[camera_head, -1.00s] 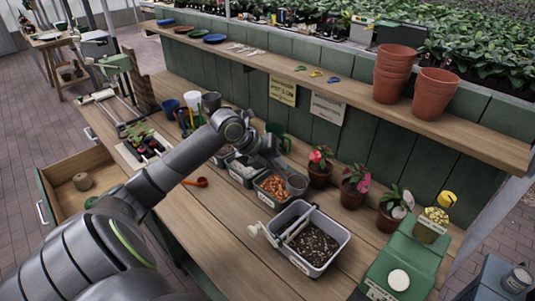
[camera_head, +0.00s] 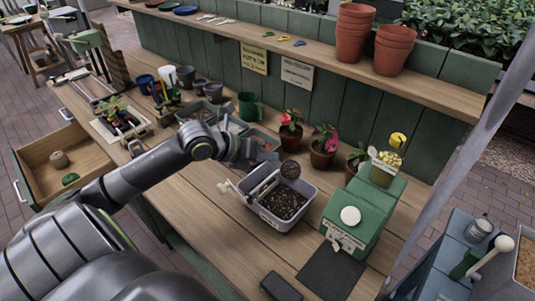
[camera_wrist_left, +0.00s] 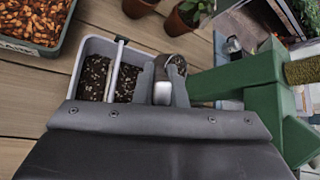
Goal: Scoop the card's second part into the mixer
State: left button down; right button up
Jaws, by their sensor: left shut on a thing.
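My left gripper (camera_head: 262,155) is shut on a small round metal scoop (camera_head: 290,170). The scoop is at the back edge of the mixer, a grey tub (camera_head: 272,222) with a white crank and a bar across it. The scoop's round mouth looks dark and speckled; I cannot tell how full it is. Dark soil (camera_head: 286,203) lies in the mixer. In the left wrist view the fingers hold the scoop (camera_wrist_left: 177,64) beside the mixer's right wall. A tub of orange-brown chips (camera_wrist_left: 35,20) shows at the upper left there. A yellow card (camera_head: 254,57) and a white card (camera_head: 296,75) hang on the green boards.
Potted flowers (camera_head: 324,150) stand close behind the mixer. A green device (camera_head: 352,215) with a white button stands to its right. A dark mat (camera_head: 333,270) lies in front of that. An open drawer (camera_head: 62,165) juts out at left. The bench front is mostly clear.

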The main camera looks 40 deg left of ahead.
aim_at(274, 166)
pick_arm(q)
jog(key=s+f+m+t+b, duration=0.1)
jog(key=t+b, duration=0.1)
jog(key=b, duration=0.1)
jog(key=f+m+t+h+b, duration=0.1)
jog(key=m+t+b, duration=0.1)
jog(key=b, duration=0.1)
jog(key=s+f+m+t+h+b, duration=0.1)
jog(key=m+b, duration=0.1)
jog(key=b, duration=0.2)
jog(key=shift+s+d+f+t, duration=0.1)
jog(key=shift+s+f+t, duration=0.2)
jog(key=shift+s+t, duration=0.1)
jog(key=shift+r+m, duration=0.1)
jog(key=shift+m, duration=0.2)
dwell(0.5)
